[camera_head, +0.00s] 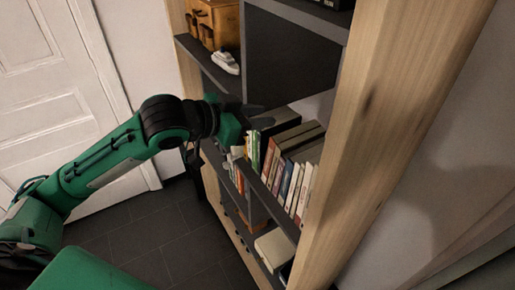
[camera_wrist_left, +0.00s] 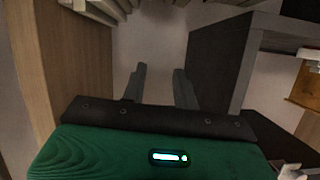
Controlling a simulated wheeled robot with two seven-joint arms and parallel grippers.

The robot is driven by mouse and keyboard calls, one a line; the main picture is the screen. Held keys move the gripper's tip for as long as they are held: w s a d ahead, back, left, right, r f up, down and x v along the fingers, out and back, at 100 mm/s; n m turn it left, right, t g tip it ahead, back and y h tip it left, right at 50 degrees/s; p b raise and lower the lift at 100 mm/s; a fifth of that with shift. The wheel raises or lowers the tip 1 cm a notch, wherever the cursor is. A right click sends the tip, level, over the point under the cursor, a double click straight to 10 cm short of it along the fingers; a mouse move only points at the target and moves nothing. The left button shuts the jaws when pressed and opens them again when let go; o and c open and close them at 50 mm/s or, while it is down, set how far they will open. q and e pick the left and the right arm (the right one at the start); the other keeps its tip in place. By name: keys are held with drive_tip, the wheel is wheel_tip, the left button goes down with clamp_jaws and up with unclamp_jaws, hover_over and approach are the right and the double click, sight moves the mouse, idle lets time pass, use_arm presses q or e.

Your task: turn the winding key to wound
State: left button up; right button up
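I cannot make out a winding key in either view. A brown wooden object (camera_head: 215,24) stands on the upper shelf at the top of the head view; a brown wooden piece (camera_wrist_left: 306,86) also shows at the right edge of the left wrist view. My left gripper (camera_head: 250,109) is inside the bookshelf, above the row of books and below and to the right of the wooden object. In the left wrist view its two fingers (camera_wrist_left: 160,84) stand apart with nothing between them. My right gripper is in neither view.
A small white object (camera_head: 225,62) lies on the shelf before the wooden object. Books (camera_head: 287,180) fill the shelf below my gripper. A dark upright panel (camera_head: 290,62) and a thick wooden post (camera_head: 385,110) bound the space. A white door (camera_head: 55,85) is at left.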

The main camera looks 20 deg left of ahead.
use_arm(q)
wheel_tip(320, 180, down, 8)
drive_tip(key=s+n+y, duration=0.1)
drive_tip(key=shift+s+d+f+y, duration=0.15)
drive_tip(key=shift+d+y, duration=0.05)
drive_tip(key=shift+y, duration=0.1)
